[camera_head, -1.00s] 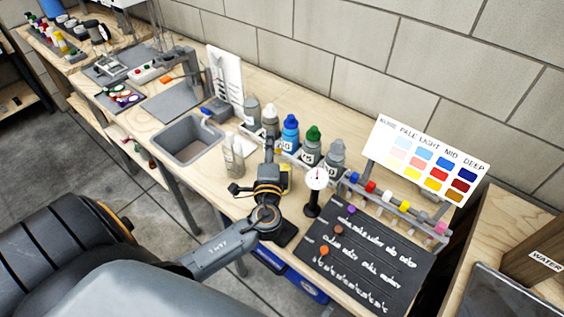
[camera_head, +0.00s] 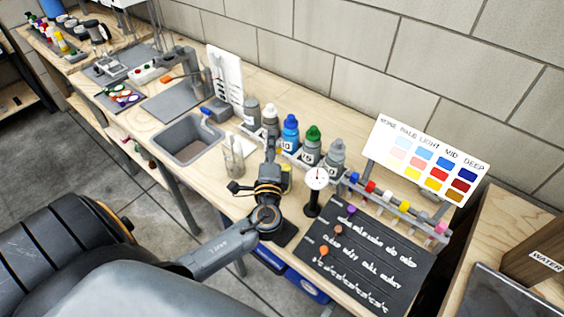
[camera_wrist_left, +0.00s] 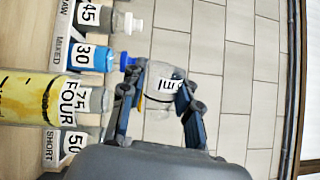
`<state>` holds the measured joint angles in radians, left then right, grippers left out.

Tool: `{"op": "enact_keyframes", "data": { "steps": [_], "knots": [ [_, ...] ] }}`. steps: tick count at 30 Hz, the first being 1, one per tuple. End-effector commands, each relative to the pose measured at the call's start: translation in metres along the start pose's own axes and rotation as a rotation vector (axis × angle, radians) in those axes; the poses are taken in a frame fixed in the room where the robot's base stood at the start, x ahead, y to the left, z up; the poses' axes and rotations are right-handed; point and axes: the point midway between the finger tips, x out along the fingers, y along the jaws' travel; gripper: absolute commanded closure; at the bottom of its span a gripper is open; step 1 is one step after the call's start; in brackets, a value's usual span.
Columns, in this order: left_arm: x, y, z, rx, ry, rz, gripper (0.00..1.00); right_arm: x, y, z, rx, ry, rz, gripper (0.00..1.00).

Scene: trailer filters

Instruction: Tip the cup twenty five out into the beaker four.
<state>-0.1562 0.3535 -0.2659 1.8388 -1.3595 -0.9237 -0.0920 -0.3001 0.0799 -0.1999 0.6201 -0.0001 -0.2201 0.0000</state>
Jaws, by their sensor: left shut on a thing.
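My left gripper (camera_head: 270,152) is over the front of the bench, by the row of bottles. In the left wrist view the left gripper (camera_wrist_left: 160,95) is shut on a clear cup (camera_wrist_left: 165,82) with black print; its number cannot be read. Whether it holds liquid is unclear. The beaker four (camera_wrist_left: 32,97), with yellow liquid and a FOUR label, stands left of the gripper in that view, apart from the cup. In the head view only a yellow bit of it (camera_head: 286,183) shows beside my gripper. My right gripper is not in view.
Numbered bottles with white, blue (camera_head: 290,128) and green (camera_head: 313,135) caps stand behind the gripper. A dial gauge on a stand (camera_head: 317,180) is close on the right. A clear vessel (camera_head: 234,160) stands left, near the sink (camera_head: 187,140). A black board (camera_head: 365,255) lies right.

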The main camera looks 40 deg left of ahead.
Motion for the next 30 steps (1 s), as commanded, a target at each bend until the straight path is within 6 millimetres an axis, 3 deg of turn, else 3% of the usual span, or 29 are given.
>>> {"op": "enact_keyframes", "data": {
  "steps": [30],
  "knots": [
    [-0.0006,0.0058,-0.0026,0.079,0.004,-0.012,0.99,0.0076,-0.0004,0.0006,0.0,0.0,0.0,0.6]
  ]
}}
